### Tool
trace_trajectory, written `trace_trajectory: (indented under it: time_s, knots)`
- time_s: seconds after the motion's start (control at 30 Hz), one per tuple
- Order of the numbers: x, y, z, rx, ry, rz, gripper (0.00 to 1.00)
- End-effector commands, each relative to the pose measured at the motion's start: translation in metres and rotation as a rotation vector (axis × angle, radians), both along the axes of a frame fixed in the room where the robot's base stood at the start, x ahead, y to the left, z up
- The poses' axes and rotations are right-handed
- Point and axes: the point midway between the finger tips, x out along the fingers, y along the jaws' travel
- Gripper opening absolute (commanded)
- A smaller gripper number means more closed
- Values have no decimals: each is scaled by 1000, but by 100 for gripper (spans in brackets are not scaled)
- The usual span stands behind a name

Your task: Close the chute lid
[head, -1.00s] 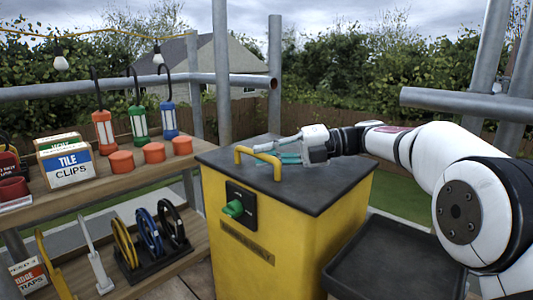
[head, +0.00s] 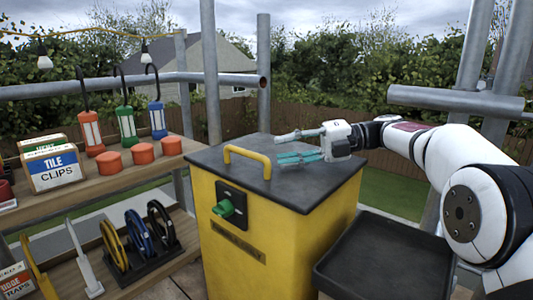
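The chute is a yellow box (head: 270,245) with a dark grey lid (head: 300,190) lying flat across its top. A yellow handle (head: 247,160) stands up at the lid's front left. A green knob (head: 224,208) on a black plate is on the front face. My gripper (head: 285,148) is over the lid, behind and to the right of the handle and apart from it. Its two fingers, with teal pads, are spread and point left, with nothing between them. Whether the lower finger touches the lid I cannot tell.
A black tray (head: 385,262) is at the right of the box. On the left, wooden shelves hold a tile clips box (head: 53,168), orange pucks (head: 143,152), lamps (head: 125,125) and coloured discs (head: 137,232). Scaffold tubes (head: 455,99) stand behind and at the right.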

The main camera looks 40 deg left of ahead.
Motion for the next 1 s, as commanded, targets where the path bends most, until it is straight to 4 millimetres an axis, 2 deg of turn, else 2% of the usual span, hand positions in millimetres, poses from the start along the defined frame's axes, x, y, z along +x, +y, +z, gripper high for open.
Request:
trace_trajectory:
  time_s: [0.1,0.3,1.0]
  knots:
    - [15,-16,2,0,-1,-2,33]
    - [28,-31,5,-2,0,1,33]
    - [30,-33,6,-2,0,1,33]
